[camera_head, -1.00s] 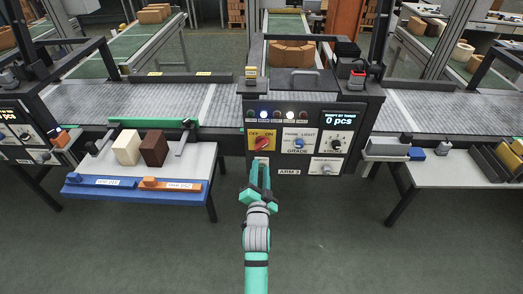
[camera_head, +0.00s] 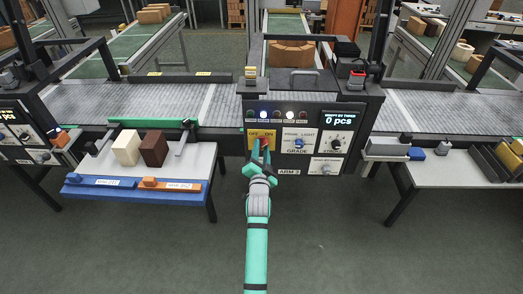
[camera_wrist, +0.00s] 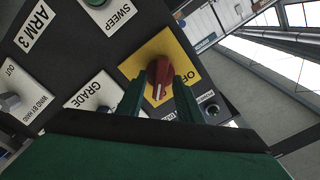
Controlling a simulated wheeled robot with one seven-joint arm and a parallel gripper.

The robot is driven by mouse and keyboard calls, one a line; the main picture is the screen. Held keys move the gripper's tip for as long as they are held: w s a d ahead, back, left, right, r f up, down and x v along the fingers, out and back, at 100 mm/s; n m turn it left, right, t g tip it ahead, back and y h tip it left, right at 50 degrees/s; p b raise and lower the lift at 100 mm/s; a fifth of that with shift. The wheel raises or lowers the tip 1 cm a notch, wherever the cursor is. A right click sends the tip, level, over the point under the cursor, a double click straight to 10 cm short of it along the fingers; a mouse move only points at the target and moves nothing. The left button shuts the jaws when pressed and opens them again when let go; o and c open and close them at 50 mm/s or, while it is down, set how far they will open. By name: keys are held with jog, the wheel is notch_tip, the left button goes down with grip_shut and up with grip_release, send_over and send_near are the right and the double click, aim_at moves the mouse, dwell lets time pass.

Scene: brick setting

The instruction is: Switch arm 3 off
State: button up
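The arm 3 panel (camera_head: 310,122) stands at the middle, with an "ARM 3" label (camera_head: 289,171) at its bottom. Its yellow OFF/ON plate (camera_head: 252,144) carries a red rotary knob (camera_wrist: 160,72); the plate also shows in the wrist view (camera_wrist: 150,50). In the wrist view the knob's white mark points down the picture, between the fingers. My gripper (camera_head: 260,147) is at the plate and hides most of the knob in the head view. Its two green fingers (camera_wrist: 161,92) stand apart on either side of the knob; whether they touch it is unclear.
The grade knob (camera_head: 299,143) and stroke knob (camera_head: 336,145) sit to the right on the same panel, with a small control (camera_head: 326,167) below. The display (camera_head: 340,118) reads 0 pcs. A side table (camera_head: 190,160) with blocks stands left, another (camera_head: 440,172) right.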

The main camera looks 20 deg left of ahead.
grip_shut()
jog(key=shift+n, duration=0.3)
jog(key=n, duration=1.3)
jog(key=shift+a, duration=0.1)
jog(key=shift+n, duration=2.1)
jog(key=shift+a, duration=0.1)
